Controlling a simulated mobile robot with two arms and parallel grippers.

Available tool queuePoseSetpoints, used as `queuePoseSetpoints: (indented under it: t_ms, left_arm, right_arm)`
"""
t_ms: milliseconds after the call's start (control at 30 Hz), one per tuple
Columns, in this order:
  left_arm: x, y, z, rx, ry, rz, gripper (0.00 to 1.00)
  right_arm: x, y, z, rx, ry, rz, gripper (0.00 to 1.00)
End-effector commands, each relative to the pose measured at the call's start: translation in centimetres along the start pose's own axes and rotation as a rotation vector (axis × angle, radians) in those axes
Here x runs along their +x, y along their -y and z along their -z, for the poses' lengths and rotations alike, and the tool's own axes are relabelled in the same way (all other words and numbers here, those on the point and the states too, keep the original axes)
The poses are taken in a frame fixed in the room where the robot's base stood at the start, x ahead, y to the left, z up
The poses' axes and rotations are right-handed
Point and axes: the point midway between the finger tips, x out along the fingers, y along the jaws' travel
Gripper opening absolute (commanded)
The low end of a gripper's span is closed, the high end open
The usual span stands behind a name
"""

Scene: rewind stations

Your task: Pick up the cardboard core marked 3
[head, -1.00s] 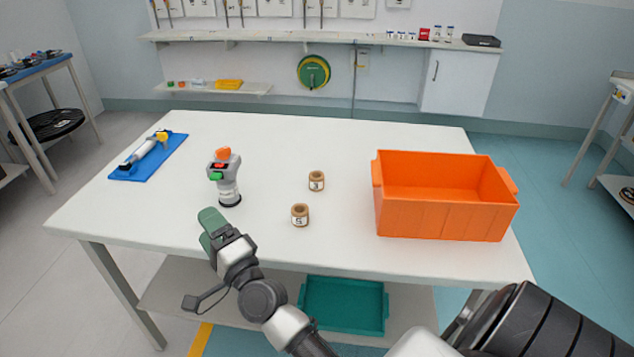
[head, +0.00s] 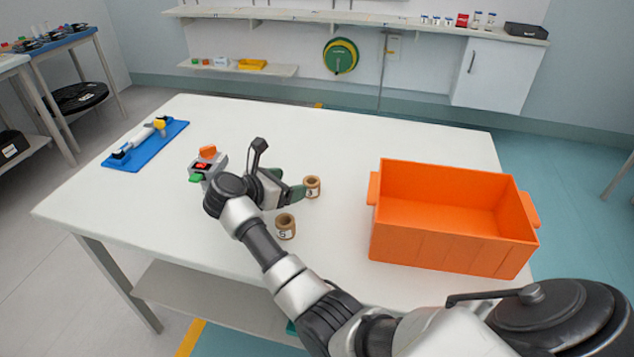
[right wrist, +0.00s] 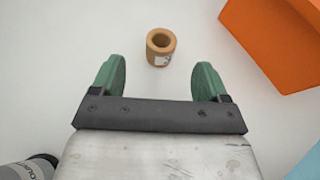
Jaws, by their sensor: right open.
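The cardboard core marked 3 (head: 312,187) stands upright on the white table (head: 390,136), left of the orange crate. My right gripper (head: 287,185) has green fingers and is open just left of this core. In the right wrist view a brown core (right wrist: 161,48), which looks like the same one, stands just ahead of the open fingertips (right wrist: 158,72), centred on the gap and apart from both. Its label is too small to read there. A second core, marked 5 (head: 286,227), stands nearer the front edge. My left gripper is not in view.
The orange crate (head: 440,245) stands empty at the table's right; it also shows in the right wrist view (right wrist: 275,40). A grey tool with an orange top (head: 208,160) stands left, partly behind my arm. A blue mat (head: 140,152) lies farther left. The table's back is clear.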

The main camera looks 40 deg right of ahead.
Motion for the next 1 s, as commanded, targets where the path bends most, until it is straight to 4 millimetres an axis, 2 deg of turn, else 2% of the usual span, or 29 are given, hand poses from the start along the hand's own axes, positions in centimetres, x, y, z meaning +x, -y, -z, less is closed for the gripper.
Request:
queuePoseSetpoints:
  t_ms: [100, 200, 333, 600, 900, 933, 1000]
  left_arm:
    - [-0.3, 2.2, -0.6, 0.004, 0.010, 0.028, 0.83]
    - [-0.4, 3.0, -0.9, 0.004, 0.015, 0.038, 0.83]
    - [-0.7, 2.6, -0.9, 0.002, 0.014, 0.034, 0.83]
    - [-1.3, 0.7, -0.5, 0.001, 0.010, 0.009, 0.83]
    - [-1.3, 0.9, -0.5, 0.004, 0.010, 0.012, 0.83]
    - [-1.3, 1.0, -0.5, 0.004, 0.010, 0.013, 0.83]
    - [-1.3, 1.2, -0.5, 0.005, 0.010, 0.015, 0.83]
  right_arm:
    - [1.9, 0.0, -0.1, -0.001, 0.005, 0.001, 0.76]
    - [2.7, 0.0, -0.1, -0.001, 0.004, -0.001, 0.76]
    - [3.7, 0.1, 0.0, -0.002, 0.006, 0.000, 0.76]
    - [7.5, 0.3, 0.5, -0.003, 0.007, -0.001, 0.76]
    - [8.1, 0.2, 0.6, -0.001, 0.003, -0.002, 0.76]
    - [8.1, 0.2, 0.6, -0.001, 0.003, -0.002, 0.74]
    - [8.1, 0.2, 0.6, -0.001, 0.003, -0.002, 0.64]
